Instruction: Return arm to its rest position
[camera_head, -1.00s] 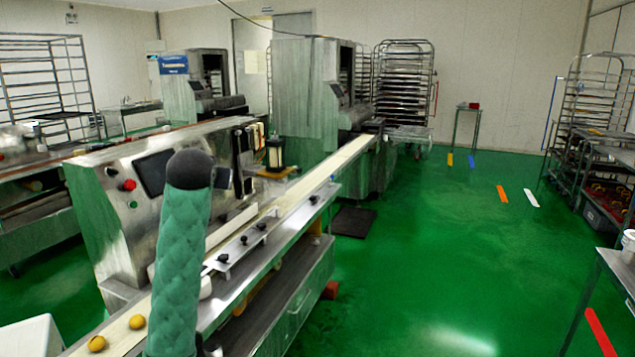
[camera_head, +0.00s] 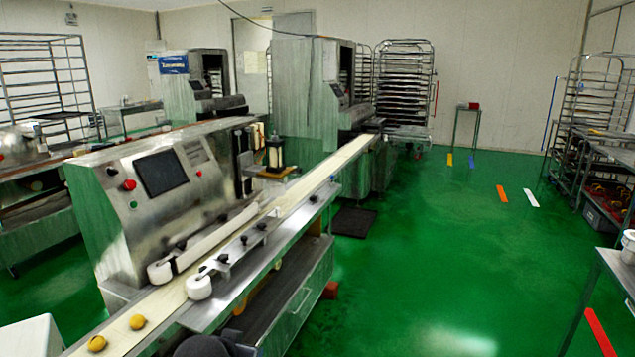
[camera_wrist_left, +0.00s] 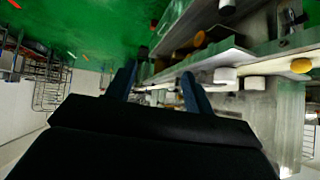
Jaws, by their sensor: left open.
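My left gripper (camera_wrist_left: 157,88) shows in the left wrist view with its two blue fingers spread apart and nothing between them. In the head view only a dark rounded part of my arm shows at the bottom edge, in front of the conveyor's near side. The gripper itself is not visible there. My right gripper is in neither view. The encrusting machine (camera_head: 150,195) stands left of centre with a dark screen and a red button. Its conveyor belt (camera_head: 240,232) runs diagonally beside it.
Two yellow dough balls (camera_head: 117,333) lie on the near end of the belt. One ball also shows in the left wrist view (camera_wrist_left: 301,66). A table edge (camera_head: 618,266) stands at the right. Open green floor (camera_head: 430,240) lies between. Tray racks (camera_head: 403,85) stand at the back.

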